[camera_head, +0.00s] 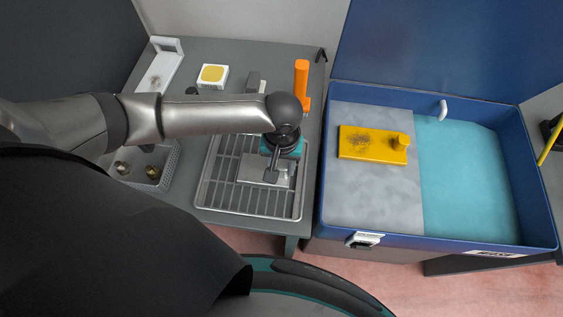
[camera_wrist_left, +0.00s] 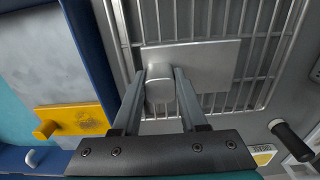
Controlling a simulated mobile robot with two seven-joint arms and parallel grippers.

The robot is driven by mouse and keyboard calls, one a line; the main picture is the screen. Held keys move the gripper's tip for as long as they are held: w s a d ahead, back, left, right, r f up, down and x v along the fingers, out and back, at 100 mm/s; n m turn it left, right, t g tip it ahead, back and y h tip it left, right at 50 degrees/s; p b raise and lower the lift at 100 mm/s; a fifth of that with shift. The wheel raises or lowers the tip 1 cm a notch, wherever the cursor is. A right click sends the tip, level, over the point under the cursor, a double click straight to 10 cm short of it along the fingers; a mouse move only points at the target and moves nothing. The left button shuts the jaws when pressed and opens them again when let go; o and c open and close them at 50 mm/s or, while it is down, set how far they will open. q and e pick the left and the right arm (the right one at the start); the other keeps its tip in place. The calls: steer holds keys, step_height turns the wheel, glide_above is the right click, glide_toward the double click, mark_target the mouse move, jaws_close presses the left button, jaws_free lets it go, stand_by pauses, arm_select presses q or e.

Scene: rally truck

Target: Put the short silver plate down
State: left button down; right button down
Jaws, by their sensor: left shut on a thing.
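The short silver plate (camera_head: 250,170) is a flat grey rectangle with a knob-like grip, over the wire rack (camera_head: 203,190) on the grey table. It also shows in the left wrist view (camera_wrist_left: 212,62), lying roughly flat against the rack bars. I cannot tell whether it touches them. My left gripper (camera_head: 271,174) points down at the plate. In the left wrist view the fingers (camera_wrist_left: 159,76) are shut on the plate's rounded grip. The arm hides part of the rack. My right gripper is not in view.
Right of the table, an open blue case (camera_head: 333,200) holds a yellow plate with a knob (camera_head: 365,145). An orange-handled tool (camera_head: 301,82) and a white block with a yellow top (camera_head: 212,76) stand behind the rack. A basket with small items (camera_head: 167,172) lies left.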

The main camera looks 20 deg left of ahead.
arm_select(q)
steer(key=shift+c, duration=2.2)
jaws_free()
steer(key=shift+f, duration=0.15)
step_height(320, 180, up, 12)
steer(key=p, duration=0.2)
steer(key=shift+r, duration=0.2)
